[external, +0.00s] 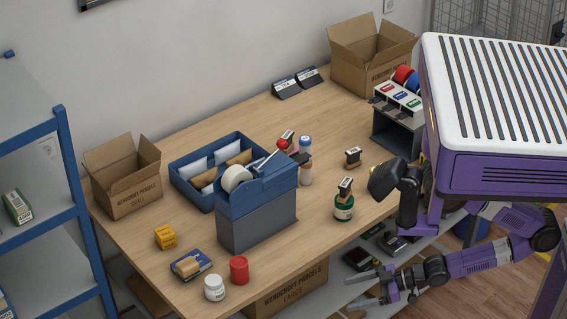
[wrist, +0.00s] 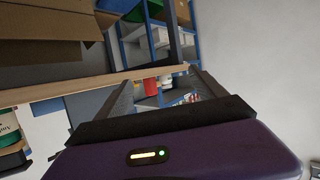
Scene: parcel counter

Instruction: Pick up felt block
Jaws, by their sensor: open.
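A small tan block (external: 187,266) lies on a flat dark-blue box (external: 196,273) near the left front of the wooden counter (external: 130,255); it looks like the felt block, though its material is too small to tell. My gripper (external: 352,289) is low in front of the counter, below its top and beside the lower shelf, well to the right of the tan block. Its two fingers are apart and nothing is between them. In the wrist view the fingers of my gripper (wrist: 160,88) are also spread; I cannot make out the tan block there.
A yellow box (external: 165,237), a red container (external: 239,269) and a white jar (external: 214,288) stand around the tan block. A blue shelf rack (external: 75,180) stands left. The counter edge is above my gripper.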

